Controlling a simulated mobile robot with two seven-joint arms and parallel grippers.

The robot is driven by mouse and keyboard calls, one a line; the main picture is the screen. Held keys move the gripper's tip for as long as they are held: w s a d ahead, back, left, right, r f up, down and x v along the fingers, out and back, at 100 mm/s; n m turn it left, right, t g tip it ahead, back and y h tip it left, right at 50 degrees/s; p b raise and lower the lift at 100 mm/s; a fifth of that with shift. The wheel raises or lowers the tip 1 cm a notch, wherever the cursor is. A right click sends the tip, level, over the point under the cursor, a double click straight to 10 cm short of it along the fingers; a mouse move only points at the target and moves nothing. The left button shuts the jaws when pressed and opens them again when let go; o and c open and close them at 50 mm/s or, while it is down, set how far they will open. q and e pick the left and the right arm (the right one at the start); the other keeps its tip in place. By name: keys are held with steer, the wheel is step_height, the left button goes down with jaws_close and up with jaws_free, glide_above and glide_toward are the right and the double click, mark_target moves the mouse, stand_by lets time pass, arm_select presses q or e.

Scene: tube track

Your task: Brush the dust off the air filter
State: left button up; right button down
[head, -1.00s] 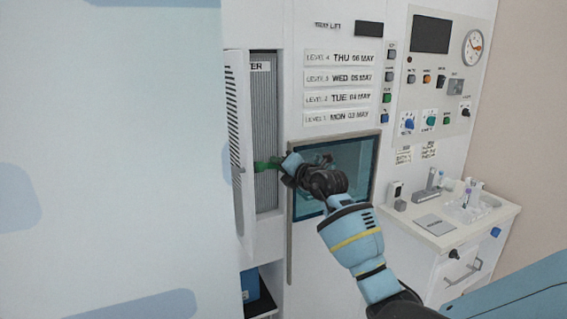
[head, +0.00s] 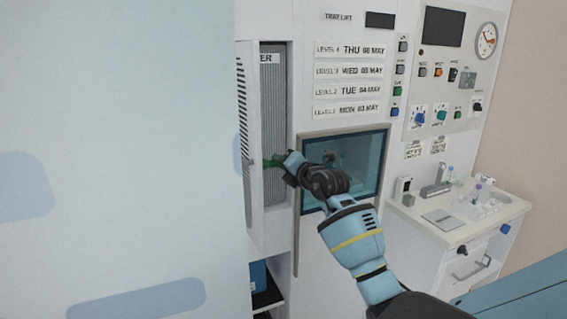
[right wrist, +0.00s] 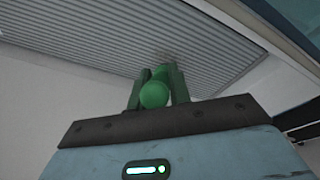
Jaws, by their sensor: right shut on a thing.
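The air filter (head: 272,100) is a tall grey ribbed panel in an open bay of the white machine. Its slatted door (head: 247,150) stands open on the left. My right gripper (head: 289,166) is in front of the filter, shut on a green brush (head: 271,161) that points left across the filter face. In the right wrist view, the green brush (right wrist: 154,94) sits between both fingers of my right gripper (right wrist: 157,90). Its far end reaches the ribbed filter (right wrist: 90,45); a dim grey patch there could be bristles or dust. My left gripper is not in view.
A tray-lift window (head: 360,165) is right of the filter bay. Labelled level signs (head: 349,71) and a control panel (head: 440,85) are above and right. A side counter (head: 455,230) holds small lab items. A large pale panel (head: 120,120) fills the left.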

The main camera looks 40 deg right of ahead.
steer(key=shift+a+f, duration=0.1)
steer(key=shift+w+a+f, duration=0.25)
steer(key=shift+a+f, duration=0.2)
steer(key=shift+a, duration=0.25)
steer(key=shift+d, duration=0.2)
steer(key=shift+s+d, duration=0.25)
steer(key=shift+d, duration=0.5)
steer(key=shift+s+d, duration=0.3)
steer(key=shift+d, duration=0.55)
steer(key=shift+a, duration=0.15)
steer(key=shift+w+a, duration=0.3)
steer(key=shift+a, duration=0.45)
